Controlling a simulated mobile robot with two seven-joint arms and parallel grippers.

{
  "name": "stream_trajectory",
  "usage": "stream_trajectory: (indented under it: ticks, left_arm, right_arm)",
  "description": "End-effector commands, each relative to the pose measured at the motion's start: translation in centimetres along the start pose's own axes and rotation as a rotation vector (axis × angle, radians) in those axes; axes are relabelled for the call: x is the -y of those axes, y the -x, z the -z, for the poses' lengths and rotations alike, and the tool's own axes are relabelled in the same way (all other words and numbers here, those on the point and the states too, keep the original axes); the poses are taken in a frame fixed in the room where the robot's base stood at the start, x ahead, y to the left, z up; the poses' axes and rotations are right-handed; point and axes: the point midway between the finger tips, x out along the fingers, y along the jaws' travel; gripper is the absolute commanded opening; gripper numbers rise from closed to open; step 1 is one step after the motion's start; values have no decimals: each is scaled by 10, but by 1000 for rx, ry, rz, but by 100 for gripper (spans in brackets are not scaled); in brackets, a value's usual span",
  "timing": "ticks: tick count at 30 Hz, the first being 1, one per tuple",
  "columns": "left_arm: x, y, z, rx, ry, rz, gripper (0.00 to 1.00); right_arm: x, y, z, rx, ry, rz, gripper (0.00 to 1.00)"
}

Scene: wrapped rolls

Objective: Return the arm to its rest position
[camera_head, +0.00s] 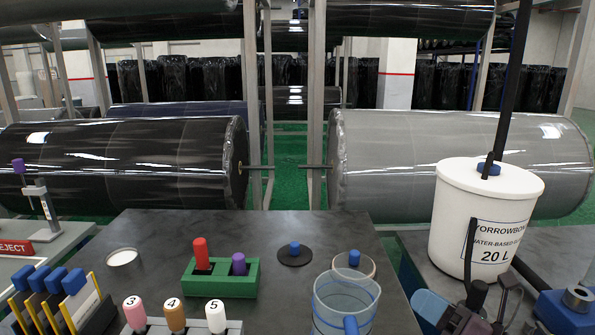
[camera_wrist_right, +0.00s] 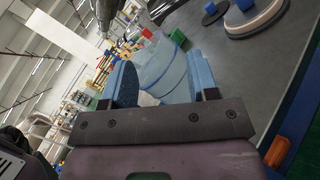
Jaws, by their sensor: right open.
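My right gripper (camera_head: 452,309) shows at the lower right of the head view, in front of the white bucket (camera_head: 488,215) and right of the clear blue-rimmed jug (camera_head: 332,300). In the right wrist view, its two blue finger pads (camera_wrist_right: 164,82) stand apart. The clear jug (camera_wrist_right: 160,68) shows beyond and between them, and no held object is visible. My left gripper is not in the head view.
The dark table (camera_head: 190,228) carries a green block (camera_head: 220,284) with red and purple pegs, a dark disc with a blue knob (camera_head: 295,248), and numbered pegs (camera_head: 175,312). Large wrapped rolls (camera_head: 110,160) lie behind. A blue device (camera_head: 566,312) sits at the lower right.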

Motion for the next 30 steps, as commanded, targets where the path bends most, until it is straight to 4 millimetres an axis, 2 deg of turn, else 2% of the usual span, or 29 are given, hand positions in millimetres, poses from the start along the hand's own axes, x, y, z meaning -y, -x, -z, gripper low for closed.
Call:
stream_trajectory:
  ticks: [6, 11, 14, 20, 24, 30]
  left_arm:
    - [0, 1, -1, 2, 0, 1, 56]
    - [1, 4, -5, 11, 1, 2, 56]
    - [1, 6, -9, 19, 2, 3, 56]
    - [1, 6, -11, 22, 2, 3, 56]
    - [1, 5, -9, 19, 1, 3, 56]
    - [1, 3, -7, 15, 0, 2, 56]
  right_arm:
    - [18, 40, -4, 395, -500, 157, 54]
    - [43, 84, 10, 669, -851, 325, 54]
    - [58, 117, 30, 833, -1061, 452, 54]
    - [70, 185, 94, 1137, -1458, 755, 54]
    - [61, 225, 143, 1305, -1684, 978, 54]
    - [38, 256, 188, 1435, -1867, 1203, 54]
